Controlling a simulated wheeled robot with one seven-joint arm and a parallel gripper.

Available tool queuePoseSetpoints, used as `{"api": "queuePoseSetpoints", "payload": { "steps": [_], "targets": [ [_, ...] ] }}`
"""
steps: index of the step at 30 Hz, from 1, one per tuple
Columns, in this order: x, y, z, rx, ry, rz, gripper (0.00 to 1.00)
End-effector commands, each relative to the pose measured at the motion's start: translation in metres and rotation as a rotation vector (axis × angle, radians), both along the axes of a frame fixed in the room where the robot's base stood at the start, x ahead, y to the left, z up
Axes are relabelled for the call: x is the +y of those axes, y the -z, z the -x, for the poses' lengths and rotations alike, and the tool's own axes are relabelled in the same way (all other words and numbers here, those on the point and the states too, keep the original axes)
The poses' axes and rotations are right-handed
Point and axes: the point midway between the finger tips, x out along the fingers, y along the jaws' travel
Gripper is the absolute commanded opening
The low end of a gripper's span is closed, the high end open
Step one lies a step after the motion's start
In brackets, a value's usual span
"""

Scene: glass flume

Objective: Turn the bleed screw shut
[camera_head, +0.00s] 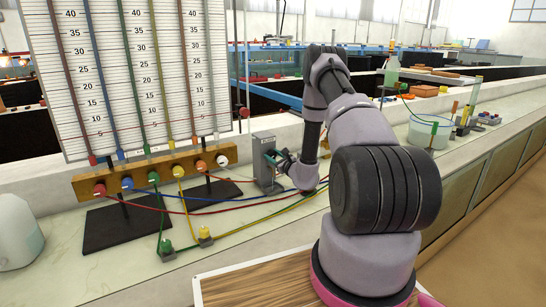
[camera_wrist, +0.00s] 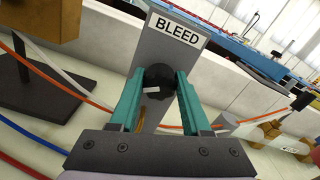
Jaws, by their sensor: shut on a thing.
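The bleed screw (camera_wrist: 158,84) is a round black knob with a small white mark. It sits on a grey upright plate with a white label reading BLEED (camera_wrist: 174,28). My gripper (camera_wrist: 159,92) has its two teal fingers on either side of the knob, shut on it. In the head view, my gripper (camera_head: 272,158) is at the grey bleed post (camera_head: 264,152) on the bench. The knob itself is hidden or too small to make out there.
A manometer board (camera_head: 135,75) with coloured tubes stands left of the post, above a wooden manifold block (camera_head: 150,173). Coloured hoses (camera_head: 250,210) run along the bench near the post. A white tub (camera_head: 430,133) and a bottle (camera_head: 392,72) stand to the right.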

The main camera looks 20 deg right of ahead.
Motion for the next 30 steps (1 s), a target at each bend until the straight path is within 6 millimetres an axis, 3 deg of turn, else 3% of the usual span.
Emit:
{"api": "queuePoseSetpoints", "payload": {
  "steps": [8, 30],
  "targets": [
    [-0.0009, 0.0003, 0.0003, 0.028, 0.001, -0.142, 0.0],
    [-0.0023, 0.0006, 0.0003, 0.16, 0.001, -0.822, 0.0]
  ]
}}
